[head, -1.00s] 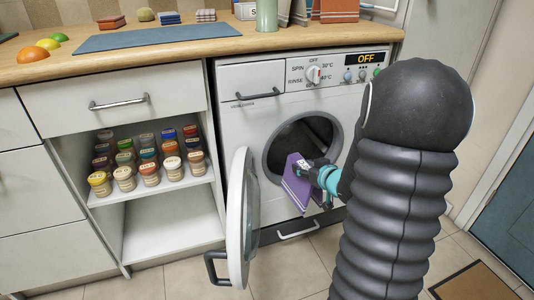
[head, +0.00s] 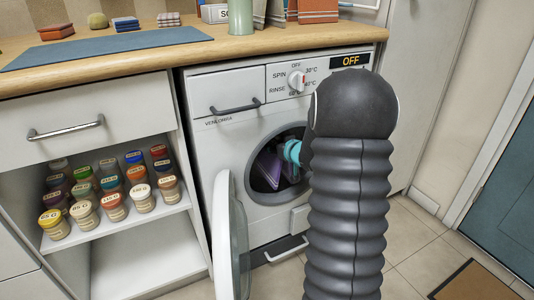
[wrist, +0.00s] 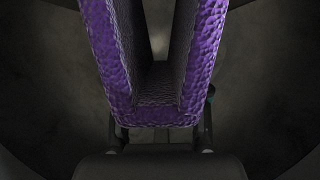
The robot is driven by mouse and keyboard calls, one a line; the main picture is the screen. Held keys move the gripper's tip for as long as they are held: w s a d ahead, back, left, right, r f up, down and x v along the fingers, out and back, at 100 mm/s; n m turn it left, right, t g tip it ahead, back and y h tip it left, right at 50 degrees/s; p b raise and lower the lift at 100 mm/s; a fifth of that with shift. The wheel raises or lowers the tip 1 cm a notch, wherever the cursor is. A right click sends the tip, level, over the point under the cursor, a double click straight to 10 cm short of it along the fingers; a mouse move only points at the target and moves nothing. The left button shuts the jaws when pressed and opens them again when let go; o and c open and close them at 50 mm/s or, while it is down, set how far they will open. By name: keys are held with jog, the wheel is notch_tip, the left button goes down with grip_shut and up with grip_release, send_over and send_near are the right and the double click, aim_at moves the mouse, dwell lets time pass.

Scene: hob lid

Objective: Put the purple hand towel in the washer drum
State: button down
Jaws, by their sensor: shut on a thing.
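The purple hand towel (head: 267,171) is at the round opening of the washer drum (head: 258,182) in the head view. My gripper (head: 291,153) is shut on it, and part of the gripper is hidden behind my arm. In the wrist view the folded purple towel (wrist: 155,115) fills the middle, with dark drum walls (wrist: 50,100) around it. The washer door (head: 232,240) stands wide open on the left. I cannot tell whether the towel touches the drum wall.
The washer's front (head: 222,150) surrounds the opening. A shelf (head: 125,222) with several spice jars is to the left. A worktop (head: 150,42) with a blue mat (head: 95,47) is above. The tiled floor (head: 420,240) at the right is clear up to a brown doormat (head: 475,283).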

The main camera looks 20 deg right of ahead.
aim_at(275, 161)
jog(key=w, duration=0.7)
jog(key=shift+w+a, duration=0.1)
jog(key=shift+w, duration=0.1)
jog(key=shift+f+b, duration=0.35)
jog(key=shift+f, duration=0.35)
jog(key=shift+w+f+b, duration=0.15)
jog(key=shift+f+b, duration=0.8)
jog(key=shift+f, duration=2)
jog(key=c, duration=0.6)
grip_release()
jog(key=p+v, duration=0.1)
jog(key=v, duration=1.1)
jog(key=shift+r, duration=0.2)
